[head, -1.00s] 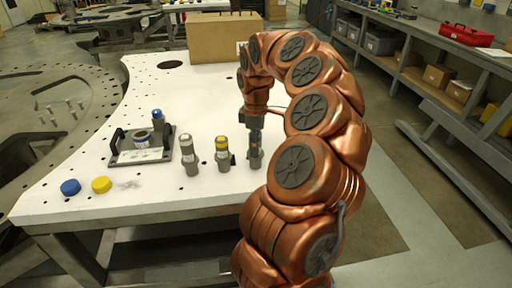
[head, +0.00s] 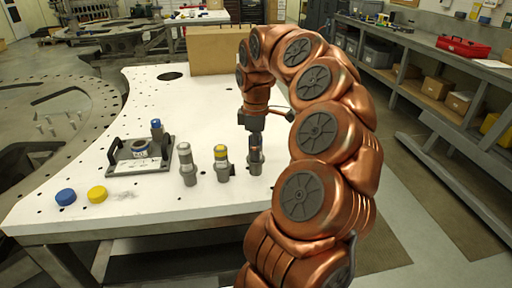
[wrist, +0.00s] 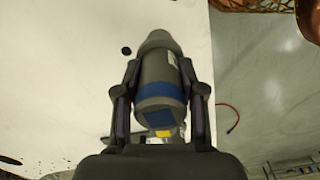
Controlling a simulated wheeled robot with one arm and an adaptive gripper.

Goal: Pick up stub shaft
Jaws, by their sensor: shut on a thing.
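My gripper (wrist: 160,108) is shut on a stub shaft (wrist: 157,65), a grey cylinder with a blue band, held between its two fingers in the wrist view. In the head view my gripper (head: 255,138) points down over this shaft (head: 255,167) at the right of a short row on the white table. Whether its base touches the table is hard to tell. Left of it stand a grey shaft with a yellow band (head: 222,172) and a grey shaft with a pale top (head: 187,168), both upright and apart from my gripper.
A dark fixture plate with handles (head: 130,168) lies left of the row, with a blue-topped cylinder (head: 156,130) at its back. A blue cap (head: 65,197) and a yellow cap (head: 97,194) lie near the front-left edge. A cardboard box (head: 220,52) stands behind.

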